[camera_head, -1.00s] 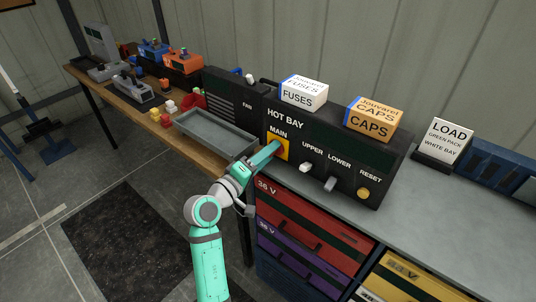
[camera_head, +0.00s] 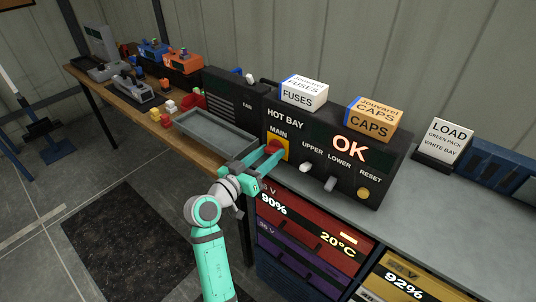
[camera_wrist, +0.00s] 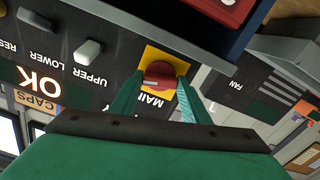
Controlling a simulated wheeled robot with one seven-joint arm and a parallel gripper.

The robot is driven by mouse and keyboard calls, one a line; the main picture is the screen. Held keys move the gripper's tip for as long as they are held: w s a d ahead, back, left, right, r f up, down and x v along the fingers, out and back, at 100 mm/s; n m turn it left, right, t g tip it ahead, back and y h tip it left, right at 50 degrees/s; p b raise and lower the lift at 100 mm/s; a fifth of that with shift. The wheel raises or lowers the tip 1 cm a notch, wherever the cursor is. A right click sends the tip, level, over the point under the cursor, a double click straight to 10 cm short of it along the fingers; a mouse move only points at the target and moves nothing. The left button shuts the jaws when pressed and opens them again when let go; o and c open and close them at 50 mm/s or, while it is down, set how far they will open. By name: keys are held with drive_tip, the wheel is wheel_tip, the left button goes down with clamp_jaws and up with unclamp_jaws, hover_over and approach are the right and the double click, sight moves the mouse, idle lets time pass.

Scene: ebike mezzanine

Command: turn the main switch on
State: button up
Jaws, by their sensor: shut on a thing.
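The main switch (camera_head: 275,147) is a red rotary knob on a yellow plate, under the word MAIN on the black HOT BAY panel (camera_head: 318,134). In the wrist view the red knob (camera_wrist: 159,76) sits between my two green fingertips, its white mark lying roughly across the picture. My gripper (camera_head: 270,154) is shut on the knob; in the wrist view its fingers (camera_wrist: 158,92) touch the knob's sides.
The UPPER and LOWER levers (camera_head: 306,168) and the yellow RESET button (camera_head: 363,193) are right of the knob. A grey tray (camera_head: 215,133) lies left. FUSES (camera_head: 303,93) and CAPS (camera_head: 374,119) boxes stand on top. Battery drawers (camera_head: 310,235) below show lit readings.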

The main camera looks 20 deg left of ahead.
drive_tip(key=shift+f+m, duration=0.1)
drive_tip(key=shift+m, duration=1.3)
drive_tip(key=o, duration=0.8)
drive_tip(key=shift+c, duration=0.2)
drive_tip(key=v, duration=1.1)
